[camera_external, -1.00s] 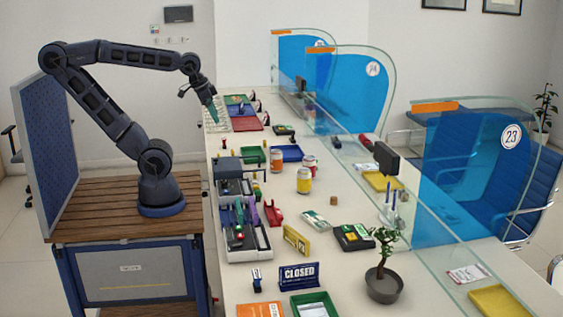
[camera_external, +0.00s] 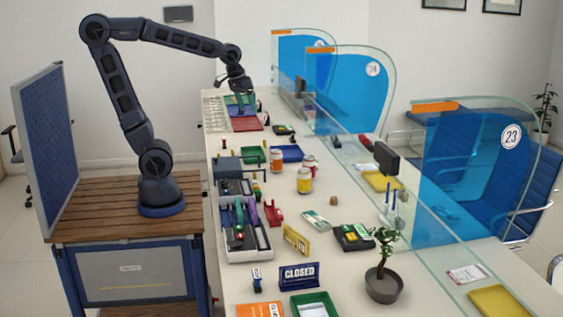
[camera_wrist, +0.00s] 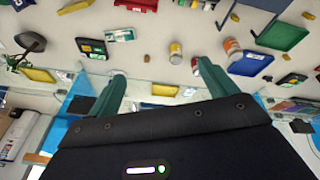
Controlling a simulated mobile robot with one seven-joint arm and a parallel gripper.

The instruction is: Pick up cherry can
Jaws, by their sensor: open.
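The cherry can appears to be the red can (camera_external: 310,164) standing on the counter, right of an orange can (camera_external: 276,160) and behind a yellow can (camera_external: 304,181). In the wrist view a small red patch, likely this can (camera_wrist: 195,68), shows at the tip of the right finger, which partly hides it. The yellow can (camera_wrist: 175,53) and orange can (camera_wrist: 232,46) show beside it. My gripper (camera_external: 241,108) is open and empty, above the colored trays at the far end of the counter, well apart from the cans. Its two fingers (camera_wrist: 160,80) are spread wide in the wrist view.
A green tray (camera_external: 253,155) and a blue tray (camera_external: 292,153) lie near the cans. Glass partitions (camera_external: 345,90) run along the right side. A potted plant (camera_external: 383,287) and a closed sign (camera_external: 300,276) stand nearer the camera. The counter around the yellow can is partly clear.

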